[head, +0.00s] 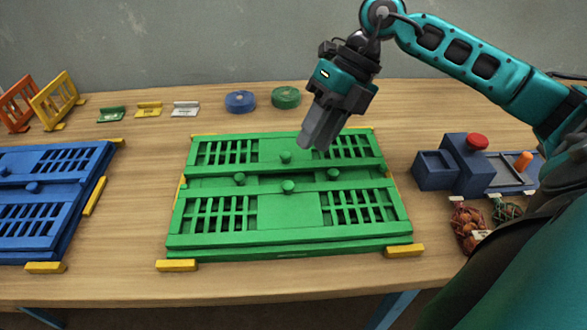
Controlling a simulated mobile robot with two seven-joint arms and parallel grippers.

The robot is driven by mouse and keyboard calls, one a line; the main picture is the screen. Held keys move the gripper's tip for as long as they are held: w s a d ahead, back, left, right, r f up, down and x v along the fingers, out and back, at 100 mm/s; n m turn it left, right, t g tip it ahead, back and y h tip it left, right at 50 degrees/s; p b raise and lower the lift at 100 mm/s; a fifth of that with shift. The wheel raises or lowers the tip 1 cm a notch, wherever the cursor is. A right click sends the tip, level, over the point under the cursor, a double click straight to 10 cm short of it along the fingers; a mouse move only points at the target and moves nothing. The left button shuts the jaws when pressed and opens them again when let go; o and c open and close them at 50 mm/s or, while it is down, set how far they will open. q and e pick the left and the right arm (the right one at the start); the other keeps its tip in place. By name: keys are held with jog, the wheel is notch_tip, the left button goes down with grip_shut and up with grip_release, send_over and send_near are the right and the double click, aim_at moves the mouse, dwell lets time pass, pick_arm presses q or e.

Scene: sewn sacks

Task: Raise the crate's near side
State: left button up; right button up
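A green crate (290,237) lies folded flat on the table, its slatted panels stacked low and several round green knobs on top. Its near side lies down along the front edge, between yellow corner blocks. My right gripper (317,140) hangs over the far half of the green crate, pointing down, apart from the panels as far as I can tell. Its grey fingers look closed together with nothing between them. A second, blue crate (62,215) lies folded flat at the left, cut off by the picture edge. My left gripper is not in view.
Blue and green discs (240,102) and small coloured tags (148,109) lie at the back. Orange and yellow racks (55,100) stand at far left. A blue device with a red button (477,142) and netted sacks (467,226) are at right.

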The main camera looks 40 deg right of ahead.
aim_at(290, 183)
jog(key=x, duration=0.8)
jog(key=shift+f, duration=0.15)
grip_shut()
